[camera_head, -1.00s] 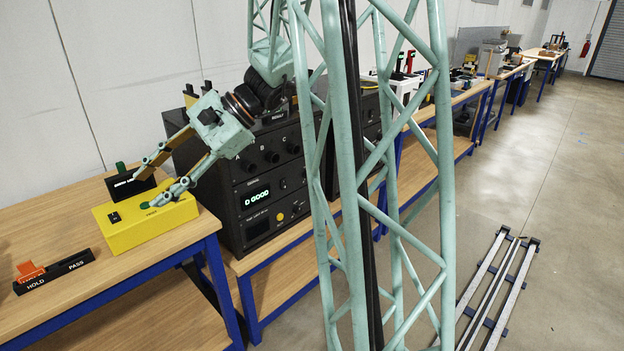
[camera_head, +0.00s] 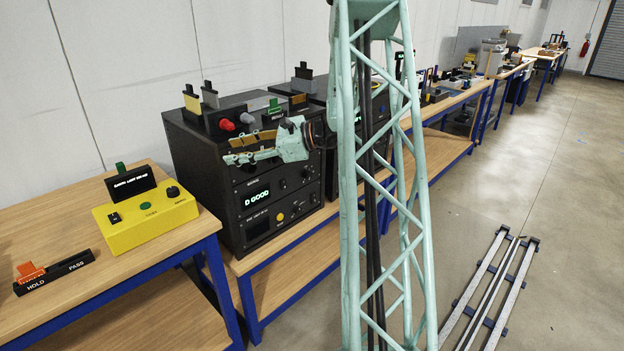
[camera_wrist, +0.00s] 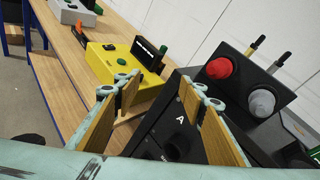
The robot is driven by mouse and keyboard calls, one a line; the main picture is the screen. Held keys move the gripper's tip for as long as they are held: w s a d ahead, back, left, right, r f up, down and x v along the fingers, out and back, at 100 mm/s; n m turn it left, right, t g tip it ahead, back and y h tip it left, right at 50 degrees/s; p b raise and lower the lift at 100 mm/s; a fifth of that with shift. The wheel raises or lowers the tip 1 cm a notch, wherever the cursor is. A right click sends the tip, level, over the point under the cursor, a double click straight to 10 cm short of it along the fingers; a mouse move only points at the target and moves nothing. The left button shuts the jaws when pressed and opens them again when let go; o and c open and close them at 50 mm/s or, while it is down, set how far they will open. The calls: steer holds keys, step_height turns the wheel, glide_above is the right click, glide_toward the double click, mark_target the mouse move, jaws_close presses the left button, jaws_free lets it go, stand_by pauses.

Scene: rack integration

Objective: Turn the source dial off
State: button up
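My gripper (camera_head: 233,150) is open and empty in front of the upper front of the black rack unit (camera_head: 185,148). In the wrist view its fingers (camera_wrist: 155,92) are spread wide, with the black unit's face and a black knob (camera_wrist: 172,148) under the letter A between and below them. I cannot read a "source" label on any dial. The yellow box (camera_head: 130,236) on the wooden bench has a black dial (camera_head: 173,191) at its right end, a green button (camera_head: 146,205) and a black switch (camera_head: 114,217). My gripper stands apart from that box. Some of the unit's knobs are hidden behind my arm.
A red knob (camera_head: 227,125) and a grey knob (camera_head: 247,118) sit on top of the black unit. A black block with a green handle (camera_head: 121,168) stands behind the yellow box. A hold/pass tray (camera_head: 62,273) lies at the bench's left. Bench space between them is clear.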

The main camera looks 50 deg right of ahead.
steer(key=s+d+f+m+t+h, duration=0.1)
steer(key=s+d+f+m+h, duration=0.2)
steer(key=d, duration=0.7)
steer(key=s+d+f+m+t+h, duration=0.25)
steer(key=d+f, duration=0.25)
steer(key=d, duration=0.6)
steer(key=s+d+f+m+t+h, duration=0.15)
steer(key=d+f+m, duration=0.25)
steer(key=d, duration=0.6)
steer(key=m+h, duration=0.4)
glide_toward(310, 177)
steer(key=shift+g, duration=0.3)
steer(key=v, duration=0.3)
steer(key=r+v, duration=0.1)
steer(key=shift+s+a+b, duration=0.2)
steer(key=shift+s+b, duration=0.15)
steer(key=shift+b, duration=0.05)
steer(key=shift+w, duration=0.1)
steer(key=shift+b+x, duration=0.8)
steer(key=shift+x, duration=6)
steer(key=shift+f, duration=0.1)
steer(key=shift+c, duration=0.7)
steer(key=c, duration=0.7)
